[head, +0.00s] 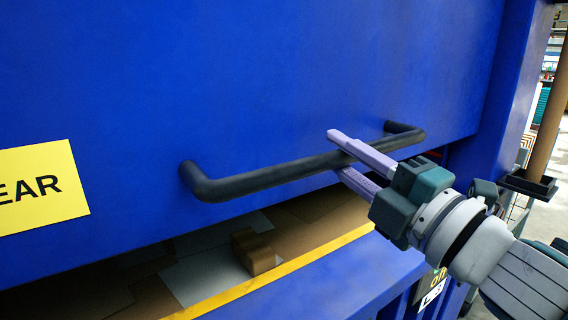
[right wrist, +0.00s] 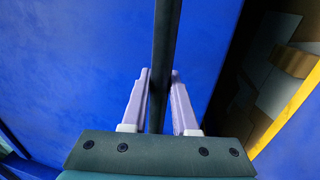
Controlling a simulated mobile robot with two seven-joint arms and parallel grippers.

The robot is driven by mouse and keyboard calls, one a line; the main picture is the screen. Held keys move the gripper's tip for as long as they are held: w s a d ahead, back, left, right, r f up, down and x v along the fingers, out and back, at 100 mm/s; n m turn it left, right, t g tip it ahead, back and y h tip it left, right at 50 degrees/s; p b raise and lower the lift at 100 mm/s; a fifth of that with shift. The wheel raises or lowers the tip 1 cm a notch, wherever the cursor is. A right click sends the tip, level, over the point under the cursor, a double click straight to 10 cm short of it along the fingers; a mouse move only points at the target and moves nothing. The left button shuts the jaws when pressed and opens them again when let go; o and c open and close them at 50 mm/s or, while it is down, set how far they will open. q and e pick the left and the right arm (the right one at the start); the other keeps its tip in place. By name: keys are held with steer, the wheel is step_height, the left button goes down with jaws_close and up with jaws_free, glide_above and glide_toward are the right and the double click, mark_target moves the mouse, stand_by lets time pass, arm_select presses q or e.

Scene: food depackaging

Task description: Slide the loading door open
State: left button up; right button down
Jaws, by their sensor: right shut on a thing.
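The blue loading door (head: 260,75) fills most of the head view and also shows in the right wrist view (right wrist: 70,70). A black bar handle (head: 265,178) runs across its lower part. A gap shows below the door's lower edge. My right gripper (head: 336,153) has one finger above and one below the handle, near its right end. In the right wrist view the bar (right wrist: 165,60) passes between the two fingers, and the gripper is shut on it. My left gripper is not in view.
Through the gap I see brown and grey flat pieces and a small brown box (head: 256,252). A yellow strip (head: 290,272) edges the opening. A yellow sign (head: 40,187) is on the door at left. A blue post (head: 508,90) stands at right.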

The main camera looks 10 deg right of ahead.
step_height(320, 180, up, 26)
steer(key=p, duration=2)
steer(key=shift+r, duration=0.25)
steer(key=c, duration=0.7)
jaws_free()
steer(key=shift+f, duration=0.25)
steer(key=b+v, duration=0.4)
steer(key=v, duration=0.6)
